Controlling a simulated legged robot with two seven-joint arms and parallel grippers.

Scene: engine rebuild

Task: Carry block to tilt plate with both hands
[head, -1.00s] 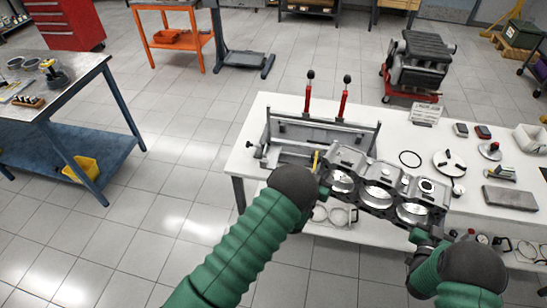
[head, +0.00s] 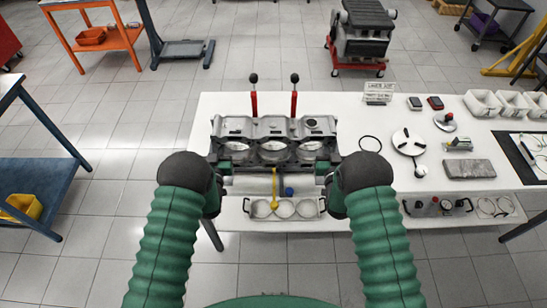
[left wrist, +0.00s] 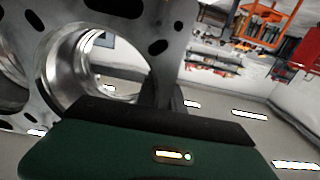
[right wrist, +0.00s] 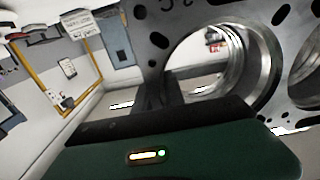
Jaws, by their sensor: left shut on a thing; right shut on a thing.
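The grey engine block (head: 272,150), with three bores, is level in the head view. It hides most of the tilt plate, whose two red clamp handles (head: 254,102) stand up behind it. Whether the block touches the plate cannot be told. My left gripper (head: 224,172) is shut on the block's left end and my right gripper (head: 324,172) on its right end. The block's face and bores fill the upper left of the left wrist view (left wrist: 160,30) and the upper right of the right wrist view (right wrist: 180,25).
A lower shelf holds a tray of rings (head: 285,208). A blue bench stands at far left.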

